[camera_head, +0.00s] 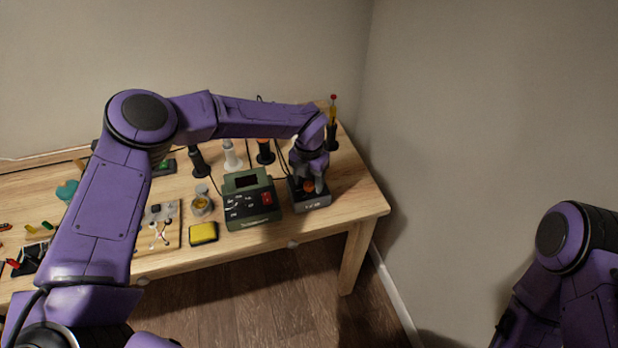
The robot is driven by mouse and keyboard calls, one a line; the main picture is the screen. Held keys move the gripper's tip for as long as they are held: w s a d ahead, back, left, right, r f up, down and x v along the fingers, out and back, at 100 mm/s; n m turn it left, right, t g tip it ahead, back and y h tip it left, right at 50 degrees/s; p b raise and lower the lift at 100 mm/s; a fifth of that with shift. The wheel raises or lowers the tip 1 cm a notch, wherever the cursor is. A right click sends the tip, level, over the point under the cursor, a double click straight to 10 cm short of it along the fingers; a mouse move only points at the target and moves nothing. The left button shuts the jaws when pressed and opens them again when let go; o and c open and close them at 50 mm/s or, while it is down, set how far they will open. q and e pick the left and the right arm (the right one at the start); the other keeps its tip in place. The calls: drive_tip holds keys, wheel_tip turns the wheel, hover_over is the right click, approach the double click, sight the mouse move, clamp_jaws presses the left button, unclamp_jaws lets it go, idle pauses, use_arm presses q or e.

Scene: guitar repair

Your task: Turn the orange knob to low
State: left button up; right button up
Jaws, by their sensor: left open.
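The orange knob (309,186) is on top of a small grey box (313,204) near the right end of the wooden workbench. My left arm reaches across from the left, and my left gripper (308,185) points down over the box. Its open fingers are at the knob, one on either side as far as I can see. The fingers hide part of the knob, and I cannot tell whether they touch it. The knob's setting and the box's markings are too small to read. My right arm is at the lower right, with its gripper out of view.
A yellow sponge (203,233) and a small jar (202,203) are further left. A screwdriver-like tool in a dark holder (332,136) stands behind, near the wall. The bench's right corner (375,205) is bare.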

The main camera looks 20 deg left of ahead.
use_arm(q)
drive_tip(key=shift+s, duration=0.1)
drive_tip(key=c, duration=1.1)
drive_tip(key=shift+o, duration=0.2)
drive_tip(key=shift+m, duration=0.3)
drive_tip(key=m+p, duration=0.1)
drive_tip(key=m, duration=0.3)
drive_tip(key=shift+r+m, duration=0.1)
drive_tip(key=shift+m, duration=0.3)
drive_tip(key=m, duration=0.5)
drive_tip(key=shift+p, duration=0.35)
drive_tip(key=shift+m, duration=0.3)
drive_tip(key=o, duration=1.1)
drive_tip(key=shift+c, duration=0.2)
